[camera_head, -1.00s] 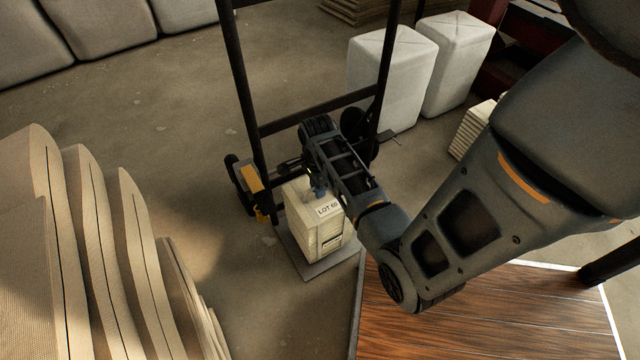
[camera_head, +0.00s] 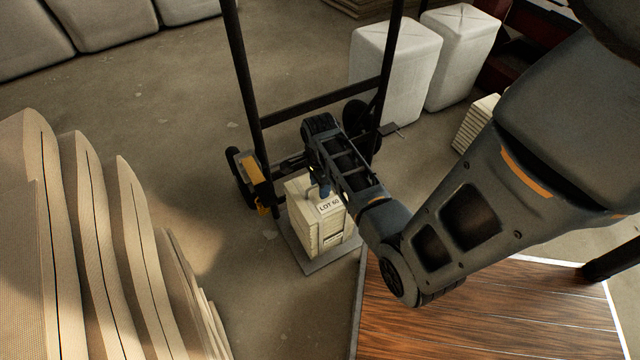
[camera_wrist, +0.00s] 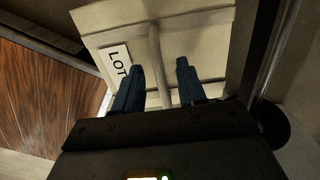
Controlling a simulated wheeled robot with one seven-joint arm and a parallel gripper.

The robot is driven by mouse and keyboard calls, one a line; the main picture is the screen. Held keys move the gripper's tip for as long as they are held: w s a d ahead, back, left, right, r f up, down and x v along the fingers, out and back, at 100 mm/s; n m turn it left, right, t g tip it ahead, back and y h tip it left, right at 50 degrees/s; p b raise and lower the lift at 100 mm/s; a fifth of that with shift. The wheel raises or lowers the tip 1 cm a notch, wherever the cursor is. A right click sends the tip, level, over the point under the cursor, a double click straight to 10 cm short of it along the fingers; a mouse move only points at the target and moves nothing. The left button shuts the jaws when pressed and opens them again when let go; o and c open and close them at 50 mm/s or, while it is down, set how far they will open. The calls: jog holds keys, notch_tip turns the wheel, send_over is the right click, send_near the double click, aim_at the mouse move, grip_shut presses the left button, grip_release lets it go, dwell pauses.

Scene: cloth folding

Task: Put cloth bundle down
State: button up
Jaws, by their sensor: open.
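The cloth bundle (camera_head: 316,228) is a cream stack of folded cloth with a white "LOT 60" label on top. It stands upright on the grey metal plate (camera_head: 312,268) at the foot of a black hand truck (camera_head: 315,111). In the wrist view the bundle (camera_wrist: 205,32) fills the upper middle, with a pale strap or handle (camera_wrist: 157,62) running along its top. My gripper (camera_wrist: 160,80) is open, its two blue fingertips apart on either side of that strap. In the head view my gripper (camera_head: 318,190) is at the bundle's top, partly hidden by my wrist.
A wooden tabletop (camera_head: 480,318) lies at lower right. Upright tan cloth rolls or folds (camera_head: 95,250) fill the lower left. Two white wrapped bales (camera_head: 392,75) stand behind the hand truck. Grey bales (camera_head: 110,32) line the back left. Open floor (camera_head: 160,120) lies between.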

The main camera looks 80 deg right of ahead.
notch_tip(320, 180, up, 12)
jog(key=p, duration=0.5)
jog(key=s+a+r+n+t+h, duration=0.15)
jog(key=a+n+t+h, duration=0.35)
jog(key=a+n, duration=1.15)
jog(key=s+a+r+n+t+y, duration=0.1)
jog(key=s+a+r+n+t, duration=0.2)
jog(key=a+r, duration=0.2)
jog(key=s+a+r+n+t+y, duration=0.2)
jog(key=a+r+n+t, duration=0.1)
jog(key=r, duration=0.8)
jog(key=s+a+r+n+t+y, duration=0.2)
jog(key=s+a+r+n+t, duration=0.1)
jog(key=a+r, duration=0.4)
jog(key=shift+s+a+r+n+t, duration=0.3)
jog(key=shift+r+n+t, duration=0.25)
jog(key=shift+n, duration=0.6)
